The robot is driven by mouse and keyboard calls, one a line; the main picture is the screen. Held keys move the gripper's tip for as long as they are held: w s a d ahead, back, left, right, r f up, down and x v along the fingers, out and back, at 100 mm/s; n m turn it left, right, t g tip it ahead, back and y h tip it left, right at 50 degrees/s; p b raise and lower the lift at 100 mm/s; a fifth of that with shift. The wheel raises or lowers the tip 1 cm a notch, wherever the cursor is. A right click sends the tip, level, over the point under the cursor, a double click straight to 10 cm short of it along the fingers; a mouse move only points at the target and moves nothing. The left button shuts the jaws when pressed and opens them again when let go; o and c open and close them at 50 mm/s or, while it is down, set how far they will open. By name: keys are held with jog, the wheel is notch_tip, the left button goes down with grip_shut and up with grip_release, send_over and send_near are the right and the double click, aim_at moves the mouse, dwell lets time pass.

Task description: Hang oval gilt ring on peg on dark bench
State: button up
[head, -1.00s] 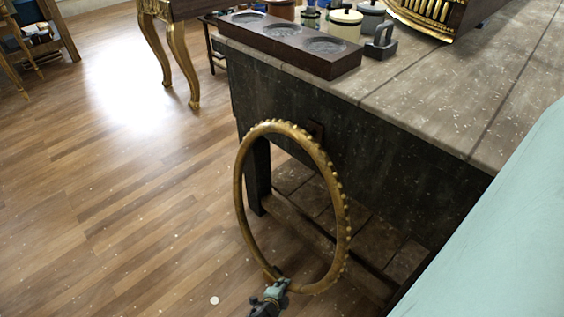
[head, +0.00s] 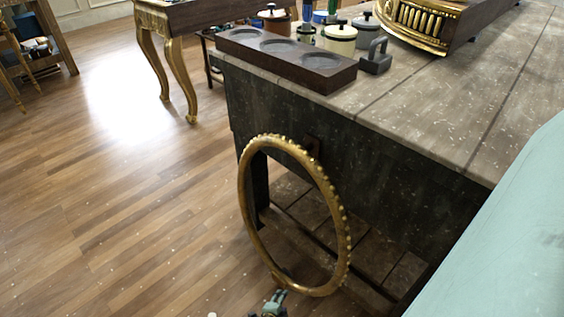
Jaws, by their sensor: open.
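The oval gilt ring (head: 241,190), with a beaded outer edge, stands upright, slightly tilted, in front of the dark side of the bench (head: 400,190). A small dark peg mount (head: 313,146) shows on the bench side, just beyond the ring's upper right rim. The rim hides part of it, so I cannot tell whether the ring hangs on the peg. My gripper (head: 278,297) is open at the bottom picture edge, by the ring's lower rim. It is partly cut off, and I cannot tell whether it touches the ring.
On the bench top are a dark tray with round recesses (head: 340,77), a lidded cream pot (head: 340,42), a dark grey handled block (head: 376,58) and a gilt piece (head: 415,30). A gilt-legged table (head: 182,75) stands behind. Wooden floor (head: 120,220) at left is clear.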

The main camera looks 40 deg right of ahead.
jog(key=v, duration=1.2)
jog(key=shift+d+r, duration=0.1)
